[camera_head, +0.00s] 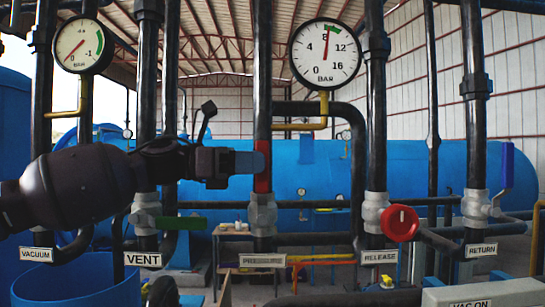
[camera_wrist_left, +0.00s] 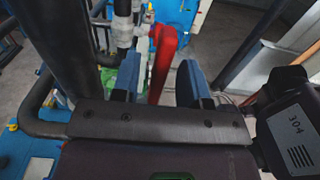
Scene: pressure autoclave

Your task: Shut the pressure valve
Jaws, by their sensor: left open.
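The pressure valve is a grey body (camera_head: 262,215) on the black vertical pipe above the PRESSURE label (camera_head: 262,260). Its red lever handle (camera_head: 262,168) stands upright, in line with the pipe. My left gripper (camera_head: 248,163) reaches in from the left at the height of the handle. In the left wrist view the red handle (camera_wrist_left: 163,50) lies between the two blue fingers, with a gap visible on both sides. The left gripper is open, and its fingertips partly overlap the handle in the head view. My right gripper is not visible.
The green vent lever (camera_head: 180,223) lies level below my left gripper. A red release knob (camera_head: 401,223) and a blue return lever (camera_head: 507,165) are to the right. The pressure gauge (camera_head: 326,53) and vacuum gauge (camera_head: 83,45) hang above. Vertical pipes stand close on both sides.

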